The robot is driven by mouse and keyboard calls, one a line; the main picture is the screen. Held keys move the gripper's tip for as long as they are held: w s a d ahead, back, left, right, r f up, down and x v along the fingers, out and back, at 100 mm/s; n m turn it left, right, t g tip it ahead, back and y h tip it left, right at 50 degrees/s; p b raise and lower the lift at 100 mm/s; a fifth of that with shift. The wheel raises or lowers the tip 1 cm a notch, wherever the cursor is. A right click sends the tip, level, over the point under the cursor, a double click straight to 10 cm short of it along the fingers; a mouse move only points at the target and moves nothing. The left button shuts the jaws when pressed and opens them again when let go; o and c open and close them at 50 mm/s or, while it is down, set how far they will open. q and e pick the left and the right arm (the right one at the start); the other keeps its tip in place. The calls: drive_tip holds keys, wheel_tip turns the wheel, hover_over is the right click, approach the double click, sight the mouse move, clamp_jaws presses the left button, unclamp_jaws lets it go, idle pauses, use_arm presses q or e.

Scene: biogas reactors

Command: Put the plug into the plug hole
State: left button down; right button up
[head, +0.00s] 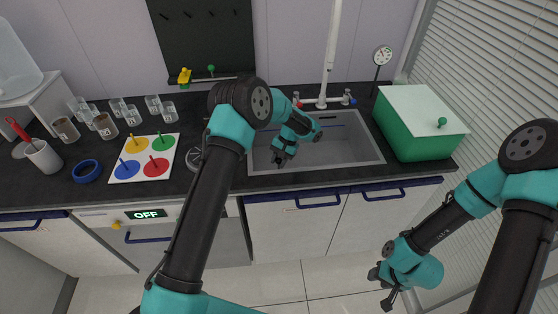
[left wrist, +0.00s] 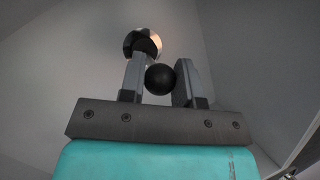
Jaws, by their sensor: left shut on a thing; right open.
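My left gripper (head: 283,157) reaches down into the left part of the grey sink (head: 350,151). In the left wrist view my left gripper (left wrist: 160,78) is shut on the plug, which shows as a black ball-shaped knob (left wrist: 160,79) between the fingers. The rest of the plug is hidden. Just past the left fingertip in that view is the plug hole (left wrist: 155,37), a round dark opening with a bright metal rim, partly covered by the finger. The plug appears apart from it and offset. My right gripper (head: 389,290) is open and empty, low in front of the cabinets.
The tap (head: 332,60) rises behind the sink. A green box with a white lid (head: 425,110) stands right of the sink. The coloured-dot board (head: 144,158), glass jars (head: 120,110) and blue ring (head: 87,170) are on the left counter.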

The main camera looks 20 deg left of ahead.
use_arm(q)
drive_tip(key=shift+f, duration=0.65)
idle(1.0)
drive_tip(key=c, duration=0.8)
unclamp_jaws()
drive_tip(key=shift+o, duration=0.2)
drive_tip(key=v, duration=1.2)
